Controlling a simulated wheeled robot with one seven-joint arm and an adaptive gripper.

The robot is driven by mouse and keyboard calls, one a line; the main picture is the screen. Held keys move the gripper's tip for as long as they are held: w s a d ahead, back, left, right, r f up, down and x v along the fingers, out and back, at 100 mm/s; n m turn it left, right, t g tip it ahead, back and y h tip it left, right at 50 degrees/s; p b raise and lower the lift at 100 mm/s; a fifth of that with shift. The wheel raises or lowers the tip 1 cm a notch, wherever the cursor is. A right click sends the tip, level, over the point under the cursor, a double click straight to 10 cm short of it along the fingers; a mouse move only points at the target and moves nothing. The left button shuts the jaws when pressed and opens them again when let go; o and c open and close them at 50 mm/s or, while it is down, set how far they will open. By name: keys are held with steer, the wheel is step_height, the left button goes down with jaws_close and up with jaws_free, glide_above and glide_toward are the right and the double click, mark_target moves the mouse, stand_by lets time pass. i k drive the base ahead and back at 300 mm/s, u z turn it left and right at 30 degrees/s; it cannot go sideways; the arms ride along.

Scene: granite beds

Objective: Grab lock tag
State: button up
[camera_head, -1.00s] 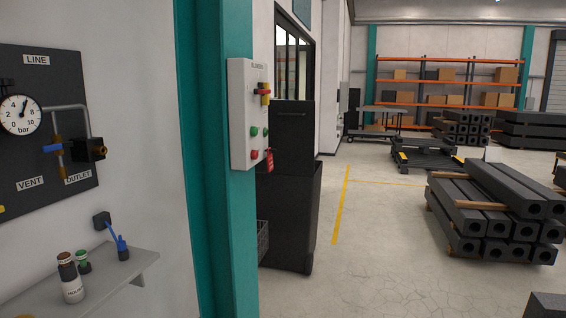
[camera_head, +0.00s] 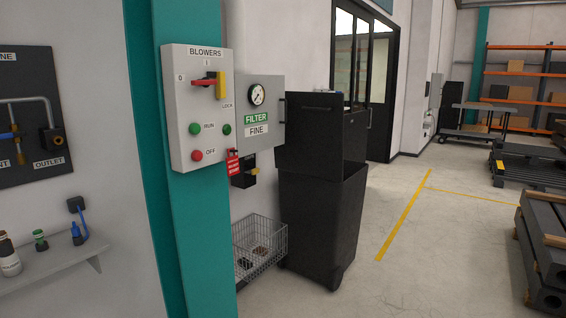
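A red lock tag (camera_head: 233,164) hangs at the lower right edge of the grey blowers control box (camera_head: 198,110). The box is fixed to the teal column. It has a red and yellow rotary handle (camera_head: 211,83) at the top, green buttons and a red OFF button. The tag has small white print that I cannot read. It looks apart from the handle, below the LOCK label. My gripper is not in view.
A filter box with a gauge (camera_head: 262,112) is on the wall behind. A wire basket (camera_head: 259,248) and a black cabinet (camera_head: 318,215) stand below and right. A shelf (camera_head: 50,272) with bottles juts out at left. Open floor (camera_head: 420,262) lies right, with stone beams (camera_head: 542,245) beyond.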

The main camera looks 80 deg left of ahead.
mark_target(232, 167)
steer(key=i, duration=1)
steer(key=u, duration=3.75)
